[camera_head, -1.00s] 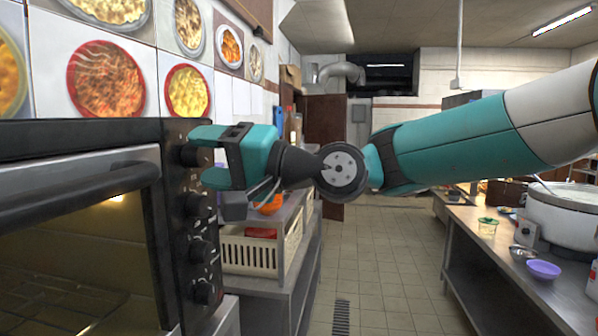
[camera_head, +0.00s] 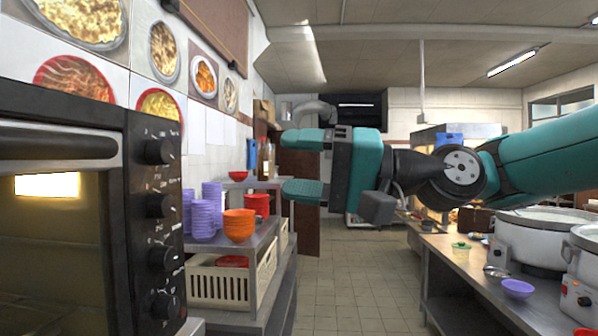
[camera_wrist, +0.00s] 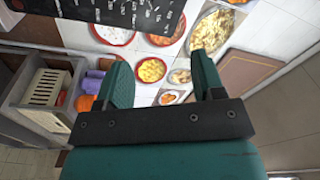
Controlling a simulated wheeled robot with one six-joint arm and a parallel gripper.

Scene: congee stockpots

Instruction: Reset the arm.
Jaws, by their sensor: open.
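My gripper (camera_head: 303,163) is open and empty in the head view, held in the air in the middle of the picture and pointing left. Its two teal fingers stand apart, one above the other, with a clear gap to the oven's knob panel. My arm reaches in from the right edge. In the wrist view my gripper (camera_wrist: 160,82) shows its two fingers apart with nothing between them; the wall pictures show behind.
The oven (camera_head: 60,215) stands close at left. A metal shelf (camera_head: 232,270) holds purple cups (camera_head: 203,222), orange bowls (camera_head: 239,224) and a cream basket (camera_head: 218,285). At right, a steel counter (camera_head: 450,258) carries large pots (camera_head: 540,240) and a purple bowl (camera_head: 517,289). The tiled aisle is clear.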

